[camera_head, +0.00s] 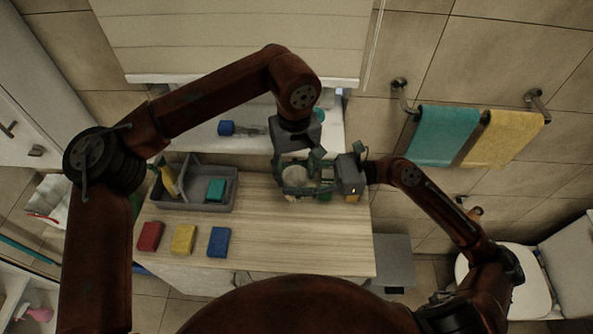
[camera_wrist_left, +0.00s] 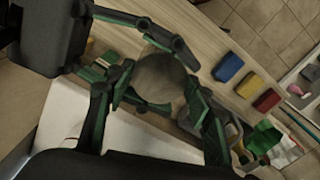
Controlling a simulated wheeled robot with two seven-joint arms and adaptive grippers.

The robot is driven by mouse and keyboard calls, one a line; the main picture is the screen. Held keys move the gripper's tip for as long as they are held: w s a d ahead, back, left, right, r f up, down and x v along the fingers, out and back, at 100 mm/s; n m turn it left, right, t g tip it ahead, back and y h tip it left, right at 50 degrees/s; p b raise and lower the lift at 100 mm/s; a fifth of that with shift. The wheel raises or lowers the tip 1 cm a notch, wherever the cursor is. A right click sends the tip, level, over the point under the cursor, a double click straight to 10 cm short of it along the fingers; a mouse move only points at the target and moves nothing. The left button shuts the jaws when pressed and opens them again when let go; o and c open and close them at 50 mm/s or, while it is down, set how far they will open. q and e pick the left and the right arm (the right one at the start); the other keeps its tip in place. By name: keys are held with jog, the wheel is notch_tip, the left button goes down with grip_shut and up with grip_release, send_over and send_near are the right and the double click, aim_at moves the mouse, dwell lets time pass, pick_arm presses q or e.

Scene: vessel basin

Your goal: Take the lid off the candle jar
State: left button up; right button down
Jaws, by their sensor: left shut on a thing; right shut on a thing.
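The candle jar (camera_head: 297,184) stands on the wooden counter, with both my grippers crowded around it. Its pale round lid (camera_wrist_left: 160,78) shows from above in the left wrist view; the jar body is mostly hidden below it. My left gripper (camera_head: 296,172) comes down from above, with its fingers (camera_wrist_left: 158,118) on either side of the lid, shut on it. My right gripper (camera_head: 312,182) reaches in from the right, its fingers shut around the jar. I cannot tell whether there is a gap between lid and jar.
Red (camera_head: 150,236), yellow (camera_head: 183,239) and blue (camera_head: 218,242) sponges lie at the counter's front left. Behind them is a grey divided tray (camera_head: 190,203) with a teal sponge (camera_head: 216,190). A blue-capped bottle (camera_head: 228,128) lies on the ledge. The counter's front right is clear.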

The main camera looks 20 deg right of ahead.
pick_arm(q)
jog(key=shift+w+a, duration=0.25)
jog(key=o, duration=1)
jog(key=shift+o, duration=1.4)
jog(key=shift+d, duration=0.1)
jog(key=shift+s, duration=0.1)
jog(key=shift+d, duration=0.1)
